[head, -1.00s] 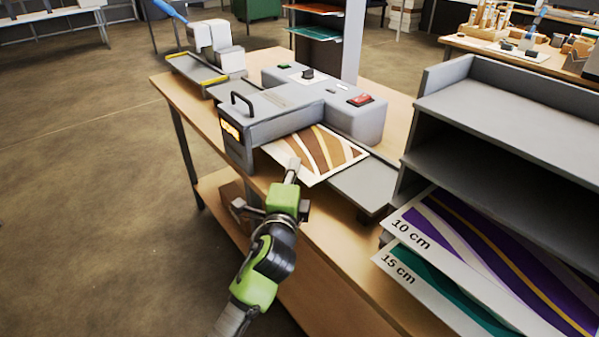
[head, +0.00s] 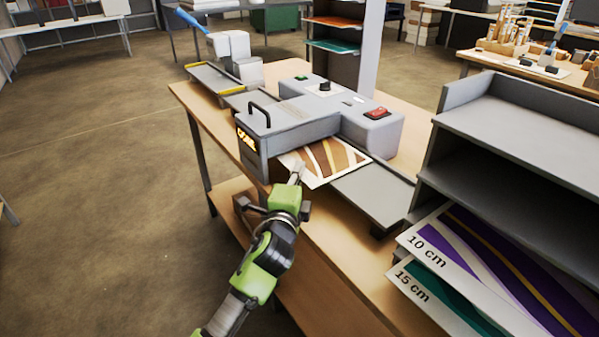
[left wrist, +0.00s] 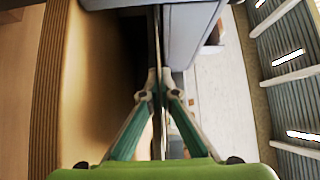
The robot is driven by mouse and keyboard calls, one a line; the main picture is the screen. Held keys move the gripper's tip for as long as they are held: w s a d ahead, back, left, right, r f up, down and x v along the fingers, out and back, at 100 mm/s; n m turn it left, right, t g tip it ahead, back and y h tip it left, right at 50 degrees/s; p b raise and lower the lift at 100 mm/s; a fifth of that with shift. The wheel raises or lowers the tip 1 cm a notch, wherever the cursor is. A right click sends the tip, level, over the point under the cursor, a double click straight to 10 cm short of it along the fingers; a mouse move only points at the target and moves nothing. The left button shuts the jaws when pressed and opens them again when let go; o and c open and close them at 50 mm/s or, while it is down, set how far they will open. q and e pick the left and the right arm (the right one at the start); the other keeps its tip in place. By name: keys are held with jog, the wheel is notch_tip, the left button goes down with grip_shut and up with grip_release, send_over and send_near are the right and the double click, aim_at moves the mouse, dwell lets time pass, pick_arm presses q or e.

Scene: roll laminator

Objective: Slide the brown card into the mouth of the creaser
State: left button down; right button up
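The brown card (head: 328,158), with cream, brown and gold stripes, lies nearly flat at the front of a grey machine (head: 290,132) with an orange display. Its far left part is hidden under the machine's housing; its right part shows over the grey bed (head: 372,192). I cannot read a name on the machine. My left gripper (head: 298,170) is at the card's near edge, shut on it. In the left wrist view the fingers (left wrist: 157,88) close on the card, seen edge-on as a thin line. My right gripper is not in view.
A blue-handled device (head: 232,48) stands behind on the same wooden table (head: 330,230). A grey shelf unit (head: 520,115) stands close on the right, holding purple (head: 490,262) and green (head: 445,300) striped sheets. Open floor lies to the left.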

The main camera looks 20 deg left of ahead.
pick_arm(q)
jog(key=shift+f, duration=0.15)
dwell(0.3)
jog(key=c, duration=2.2)
grip_release()
